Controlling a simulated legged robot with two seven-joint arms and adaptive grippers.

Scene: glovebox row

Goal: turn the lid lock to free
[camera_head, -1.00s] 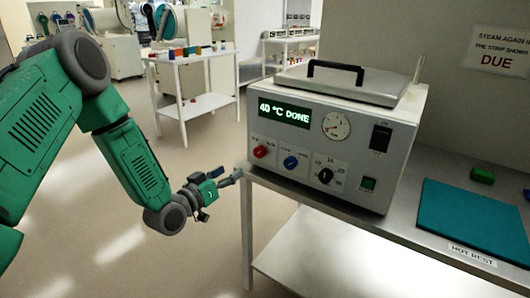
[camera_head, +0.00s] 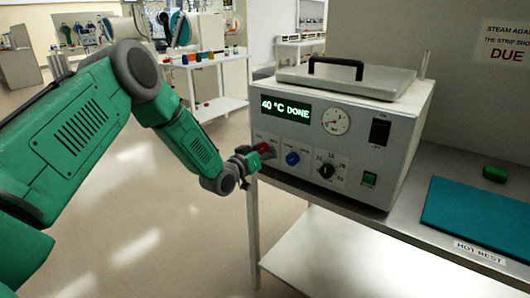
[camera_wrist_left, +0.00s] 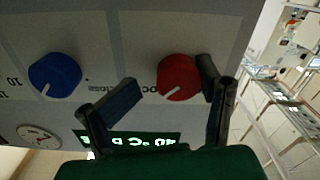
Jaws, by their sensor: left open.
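The steam machine (camera_head: 350,130) is a grey box with a lid (camera_head: 345,80) that lies closed on top. Its front has a red knob (camera_head: 264,148), a blue knob (camera_head: 292,158) and a black knob (camera_head: 327,171). My left gripper (camera_head: 250,160) is at the front's left edge, by the red knob. In the left wrist view the open fingers stand either side of the red knob (camera_wrist_left: 178,78), the right finger closer to it. Its white mark points to the lower left. The blue knob (camera_wrist_left: 55,75) is outside the fingers. The knob labels are too small or covered to read fully. My right gripper is out of view.
The display (camera_head: 286,109) reads "40 °C DONE". A dial gauge (camera_head: 336,121), a black switch (camera_head: 380,132) and a green button (camera_head: 369,179) are on the front. Open floor lies left.

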